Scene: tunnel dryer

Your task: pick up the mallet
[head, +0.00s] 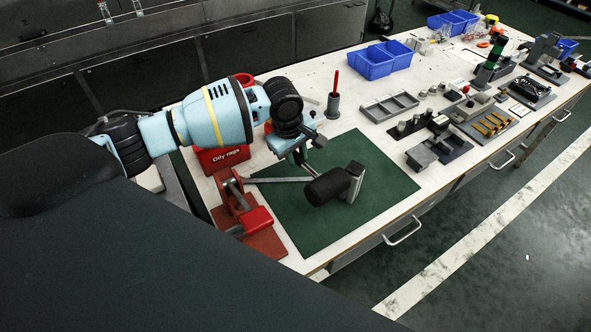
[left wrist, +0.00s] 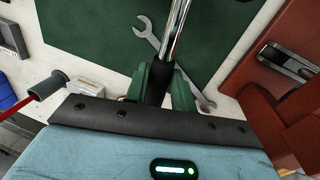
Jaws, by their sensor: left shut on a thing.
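The mallet has a thick black head (head: 328,187), over the green mat (head: 385,208) in the head view. My left gripper (head: 298,150) is shut on its handle. In the left wrist view the shiny metal shaft (left wrist: 178,30) rises from between the green fingers (left wrist: 163,88), which close on its dark grip. The mallet's head is outside that view. I cannot tell whether the head touches the mat. My right gripper is not in view.
A red vise (head: 243,207) and a red oily-rags box (head: 222,158) stand left. A holder with a red-handled tool (head: 334,100) stands behind. Grey trays and blue bins (head: 382,62) fill the bench's right.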

